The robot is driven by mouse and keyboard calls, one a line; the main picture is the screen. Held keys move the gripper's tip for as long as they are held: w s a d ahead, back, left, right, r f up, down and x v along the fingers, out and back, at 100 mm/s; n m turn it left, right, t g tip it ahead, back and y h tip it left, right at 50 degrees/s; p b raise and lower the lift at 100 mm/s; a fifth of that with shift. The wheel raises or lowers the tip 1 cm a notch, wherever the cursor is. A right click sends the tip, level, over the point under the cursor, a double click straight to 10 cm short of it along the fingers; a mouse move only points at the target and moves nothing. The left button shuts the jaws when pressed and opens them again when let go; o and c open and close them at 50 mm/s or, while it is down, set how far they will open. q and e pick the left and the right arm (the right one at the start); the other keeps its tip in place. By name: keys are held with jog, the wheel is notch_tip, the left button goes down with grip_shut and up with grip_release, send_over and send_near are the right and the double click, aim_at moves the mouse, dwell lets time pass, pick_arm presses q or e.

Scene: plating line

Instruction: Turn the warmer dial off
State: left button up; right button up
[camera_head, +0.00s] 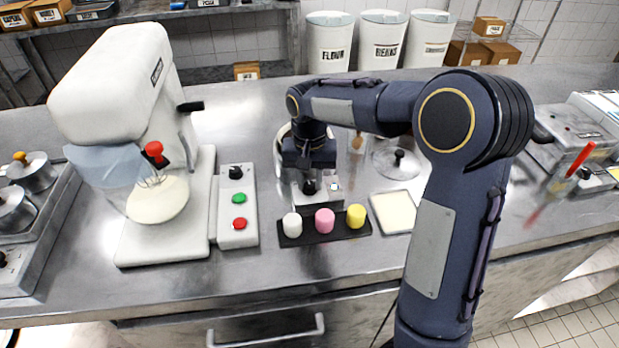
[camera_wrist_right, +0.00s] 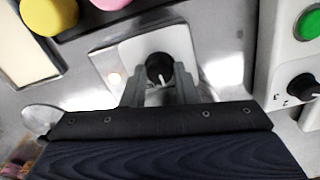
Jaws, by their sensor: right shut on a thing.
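The warmer dial (camera_head: 309,187) is a black knob on the front of the small pale warmer base (camera_head: 325,199). In the right wrist view the dial (camera_wrist_right: 158,67) sits between the two grey fingers of my right gripper (camera_wrist_right: 159,80), which is shut on it. Its white pointer line faces the gripper side. In the head view my right gripper (camera_head: 309,178) reaches down to the dial from above and partly hides the warmer. My left gripper is not in view.
A black tray (camera_head: 286,241) with white, pink and yellow pieces lies just in front of the warmer. A control box (camera_head: 237,212) with green and red buttons and the mixer (camera_head: 115,75) stand to the left. A glass lid (camera_head: 398,163) and a cream pad (camera_head: 393,211) lie right.

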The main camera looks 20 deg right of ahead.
jog(key=n+p, duration=0.1)
jog(key=n, duration=0.4)
jog(key=shift+n, duration=0.3)
jog(key=n+p, duration=0.1)
jog(key=n, duration=0.4)
jog(key=shift+n+p, duration=0.3)
jog(key=o, duration=1)
